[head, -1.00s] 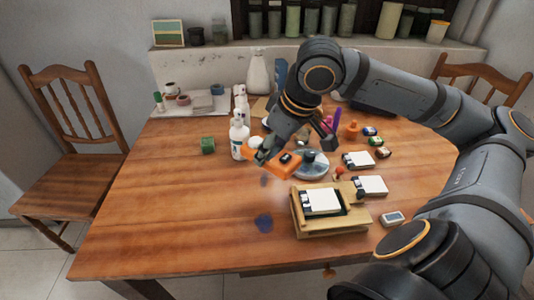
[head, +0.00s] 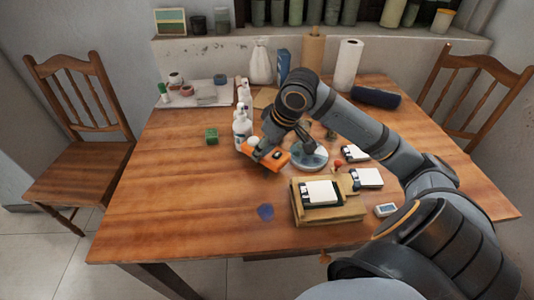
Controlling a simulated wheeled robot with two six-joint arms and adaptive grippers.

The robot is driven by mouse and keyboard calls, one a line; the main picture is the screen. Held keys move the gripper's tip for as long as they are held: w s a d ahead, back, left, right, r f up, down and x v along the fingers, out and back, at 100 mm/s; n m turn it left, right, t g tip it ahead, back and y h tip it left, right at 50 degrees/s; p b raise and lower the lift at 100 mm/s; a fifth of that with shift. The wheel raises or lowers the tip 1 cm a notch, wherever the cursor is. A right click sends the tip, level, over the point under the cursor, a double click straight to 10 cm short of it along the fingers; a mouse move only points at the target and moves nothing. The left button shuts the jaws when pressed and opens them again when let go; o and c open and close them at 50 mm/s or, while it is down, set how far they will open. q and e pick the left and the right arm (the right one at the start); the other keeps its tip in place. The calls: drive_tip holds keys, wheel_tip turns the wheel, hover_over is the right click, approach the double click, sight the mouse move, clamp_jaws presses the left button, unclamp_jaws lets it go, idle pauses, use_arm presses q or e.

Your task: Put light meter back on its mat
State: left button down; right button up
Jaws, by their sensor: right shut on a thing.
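My right gripper (head: 258,151) reaches in from the right and is shut on a flat orange object (head: 273,157) with a dark patch, just right of the white bottles. I cannot tell whether this is the light meter, or whether it touches the table. A small pale device with a grey screen (head: 386,210) lies near the front right. A small dark blue patch (head: 265,211) lies on bare wood at the front; I cannot tell if it is a mat. A grey round disc (head: 311,160) lies right of the gripper, partly hidden by my arm. My left gripper is not in view.
White bottles (head: 242,130) stand close behind the gripper. A wooden frame box (head: 330,215) with a white card stands in front; more cards (head: 367,178) lie to its right. A green cube (head: 212,136) is at left.

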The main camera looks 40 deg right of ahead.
sight(269, 151)
wheel_tip(269, 151, down, 2)
drive_tip(key=shift+f+b, duration=0.25)
drive_tip(key=shift+b, duration=0.15)
drive_tip(key=shift+f, duration=0.3)
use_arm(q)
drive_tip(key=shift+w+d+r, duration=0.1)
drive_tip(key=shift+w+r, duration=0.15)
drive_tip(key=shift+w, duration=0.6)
use_arm(e)
drive_tip(key=shift+r, duration=0.1)
drive_tip(key=o, duration=1.3)
drive_tip(key=shift+o, duration=0.2)
